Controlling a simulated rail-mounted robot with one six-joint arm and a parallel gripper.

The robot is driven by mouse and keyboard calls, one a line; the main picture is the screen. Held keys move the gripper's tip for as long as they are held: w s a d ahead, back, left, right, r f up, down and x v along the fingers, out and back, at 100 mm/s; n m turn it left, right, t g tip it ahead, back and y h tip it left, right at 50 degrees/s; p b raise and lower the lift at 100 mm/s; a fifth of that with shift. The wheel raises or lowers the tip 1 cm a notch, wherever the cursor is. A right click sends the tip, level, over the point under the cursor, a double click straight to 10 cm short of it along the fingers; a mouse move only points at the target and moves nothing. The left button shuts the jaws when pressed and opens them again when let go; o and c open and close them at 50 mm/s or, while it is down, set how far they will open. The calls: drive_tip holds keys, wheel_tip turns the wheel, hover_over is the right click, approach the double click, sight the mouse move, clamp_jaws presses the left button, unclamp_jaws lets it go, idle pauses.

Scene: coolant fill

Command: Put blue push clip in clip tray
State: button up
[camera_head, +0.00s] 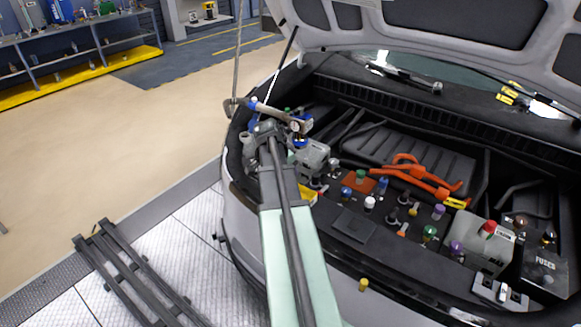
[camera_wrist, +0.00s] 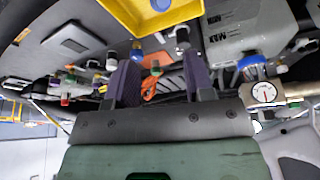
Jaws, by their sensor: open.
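My gripper (camera_wrist: 160,62) is open, its two dark fingers apart with nothing seen between their tips. In the wrist view a small blue clip (camera_wrist: 136,53) shows near the left fingertip, and it looks farther off than the finger. A yellow tray (camera_wrist: 122,14), likely the clip tray, is at the top of that view with a blue-and-white piece (camera_wrist: 160,4) in it. In the head view the tray's yellow edge (camera_head: 308,194) shows beside my arm, which hides part of it. Two blue pieces (camera_head: 347,192) (camera_head: 383,185) stand on the engine bay's front panel; I cannot tell which is the push clip.
An orange patch (camera_head: 358,181) and several coloured caps crowd the panel. Orange cables (camera_head: 420,178) lie behind, and a grey reservoir (camera_head: 485,248) stands at right. A gauge on a pipe (camera_wrist: 264,92) is close right of my gripper. The raised hood (camera_head: 400,38) hangs above.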

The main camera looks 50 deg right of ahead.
drive_tip(key=shift+f, duration=0.1)
drive_tip(key=w+a+n+t+y, duration=0.1)
drive_tip(key=w+a+n, duration=0.15)
drive_tip(key=a, duration=0.55)
drive_tip(key=w+a+n, duration=0.2)
drive_tip(key=a+n, duration=0.2)
drive_tip(key=a, duration=0.3)
drive_tip(key=s+a+n+y, duration=0.1)
drive_tip(key=a+n, duration=0.6)
drive_tip(key=a, duration=0.8)
drive_tip(key=s+a+f+n+y, duration=0.1)
drive_tip(key=a+n, duration=0.6)
drive_tip(key=a, duration=0.8)
drive_tip(key=shift+s+y, duration=0.5)
drive_tip(key=shift+s, duration=0.35)
